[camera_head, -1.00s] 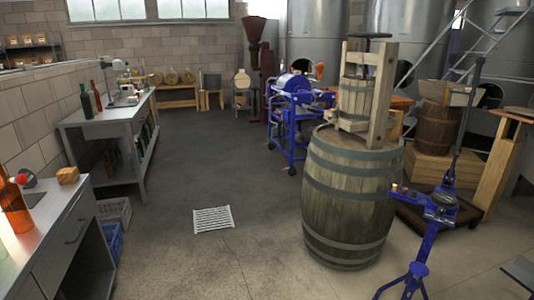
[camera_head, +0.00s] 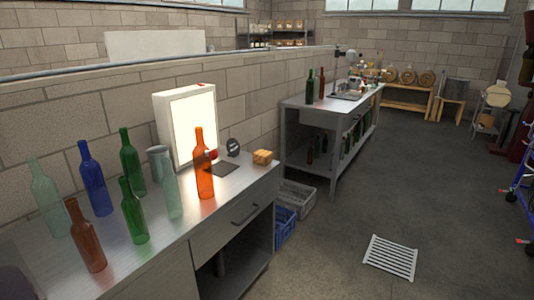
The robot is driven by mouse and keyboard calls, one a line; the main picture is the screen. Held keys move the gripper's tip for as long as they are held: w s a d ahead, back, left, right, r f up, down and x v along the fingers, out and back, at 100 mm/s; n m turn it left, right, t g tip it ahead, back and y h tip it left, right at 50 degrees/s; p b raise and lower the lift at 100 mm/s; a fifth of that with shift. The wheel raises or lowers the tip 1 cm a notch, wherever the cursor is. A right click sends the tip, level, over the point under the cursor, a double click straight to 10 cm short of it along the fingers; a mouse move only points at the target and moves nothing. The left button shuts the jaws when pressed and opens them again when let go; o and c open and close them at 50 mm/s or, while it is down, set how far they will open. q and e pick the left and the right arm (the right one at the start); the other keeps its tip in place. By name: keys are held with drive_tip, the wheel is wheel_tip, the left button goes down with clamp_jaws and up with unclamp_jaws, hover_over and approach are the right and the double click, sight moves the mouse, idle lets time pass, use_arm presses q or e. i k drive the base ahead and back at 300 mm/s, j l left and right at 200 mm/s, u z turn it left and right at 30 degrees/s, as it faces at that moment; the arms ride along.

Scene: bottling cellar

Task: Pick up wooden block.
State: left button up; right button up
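A small wooden block (camera_head: 262,157) sits on the near steel counter (camera_head: 228,203), close to its far right corner. It looks light orange-brown and stands clear of the bottles. Neither of my grippers shows in this view.
Several bottles stand left of the block, the nearest an orange one (camera_head: 203,163). A lit panel (camera_head: 188,125), a dark flat pad (camera_head: 225,169) and a round dark object (camera_head: 233,147) are behind or beside it. Crates (camera_head: 296,198) sit on the floor past the counter. Floor to the right is open around a white grate (camera_head: 390,257).

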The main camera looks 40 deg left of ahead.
sight(263, 158)
drive_tip(key=i+u, duration=0.25)
drive_tip(key=i, duration=2.35)
drive_tip(key=i+l+u, duration=0.1)
drive_tip(key=i, duration=0.5)
drive_tip(key=i+l, duration=0.1)
drive_tip(key=i, duration=0.45)
drive_tip(key=u, duration=2.9)
